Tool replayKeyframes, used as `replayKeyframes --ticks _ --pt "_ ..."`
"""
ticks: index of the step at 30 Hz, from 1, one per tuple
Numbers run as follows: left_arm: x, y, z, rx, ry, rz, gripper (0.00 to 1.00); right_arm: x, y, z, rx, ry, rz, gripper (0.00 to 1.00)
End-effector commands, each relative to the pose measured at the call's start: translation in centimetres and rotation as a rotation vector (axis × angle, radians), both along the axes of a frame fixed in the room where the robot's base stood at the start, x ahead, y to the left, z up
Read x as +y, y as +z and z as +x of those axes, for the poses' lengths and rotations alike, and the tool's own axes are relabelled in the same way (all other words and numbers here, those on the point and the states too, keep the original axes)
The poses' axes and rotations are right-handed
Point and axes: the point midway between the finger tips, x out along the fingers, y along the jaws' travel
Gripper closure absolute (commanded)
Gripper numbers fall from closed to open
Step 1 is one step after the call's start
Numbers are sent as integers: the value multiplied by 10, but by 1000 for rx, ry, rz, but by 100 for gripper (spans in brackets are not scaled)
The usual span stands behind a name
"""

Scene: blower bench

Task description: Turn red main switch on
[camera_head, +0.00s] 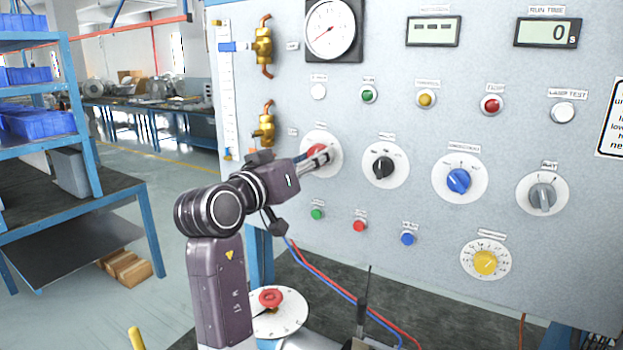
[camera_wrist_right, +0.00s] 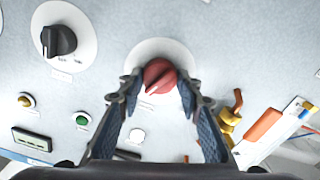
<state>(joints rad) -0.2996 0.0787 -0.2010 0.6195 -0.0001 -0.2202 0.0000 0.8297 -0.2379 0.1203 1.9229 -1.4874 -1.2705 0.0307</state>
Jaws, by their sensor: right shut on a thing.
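The red main switch (camera_head: 317,151) is a round red knob on a white disc at the left of the grey panel. In the right wrist view the red knob (camera_wrist_right: 159,76) shows a white pointer line and sits between the finger tips. My right gripper (camera_head: 328,156) reaches the panel from the left. Its two fingers (camera_wrist_right: 159,88) stand either side of the knob and are shut on it. The fingers and wrist partly hide the knob and disc in the head view. My left gripper is not in view.
A black knob (camera_head: 383,167), a blue knob (camera_head: 458,180) and a grey knob (camera_head: 543,197) sit right of the switch. Brass valves (camera_head: 263,45) are on the panel's left edge. Blue shelving (camera_head: 70,190) stands at left.

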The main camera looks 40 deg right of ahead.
Motion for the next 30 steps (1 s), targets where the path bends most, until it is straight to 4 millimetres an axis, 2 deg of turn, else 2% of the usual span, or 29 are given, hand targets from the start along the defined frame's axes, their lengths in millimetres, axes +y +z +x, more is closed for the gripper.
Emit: replayKeyframes --ticks 1,3,12,30 --pt "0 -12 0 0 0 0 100 0 -8 0 -36 0 16 92" --pt "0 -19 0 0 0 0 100 0 -7 0 -89 0 31 92" --pt "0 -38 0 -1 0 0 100 0 -5 0 -254 -1 80 92" --pt "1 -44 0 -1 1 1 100 0 -2 0 -326 -2 101 92"
